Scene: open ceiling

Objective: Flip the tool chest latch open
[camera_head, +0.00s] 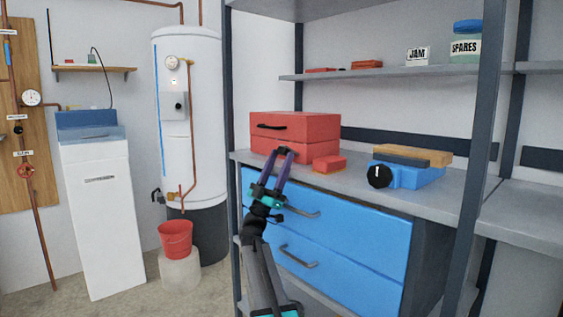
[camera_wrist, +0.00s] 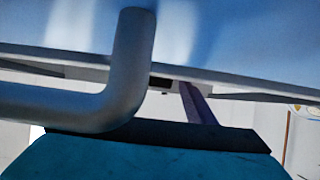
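The red tool chest (camera_head: 318,127) stands closed on the grey worktop. A dark handle (camera_head: 271,127) shows on the upper part of its front, and a seam runs below it. I cannot make out a latch; my gripper covers part of the lower front. My gripper (camera_head: 285,152) is in front of the chest, pointing up and away, with its two purple fingers apart and nothing seen between them. Whether it touches the chest is unclear. In the wrist view one purple finger (camera_wrist: 200,105) shows, and the chest is not recognisable.
Blue drawers (camera_head: 345,243) with grey bar handles lie below the worktop; a grey bar (camera_wrist: 125,75) crosses close to the wrist camera. A small red box (camera_head: 329,164) and a blue device (camera_head: 413,177) stand right of the chest. A dark shelf post (camera_head: 481,150) rises at right.

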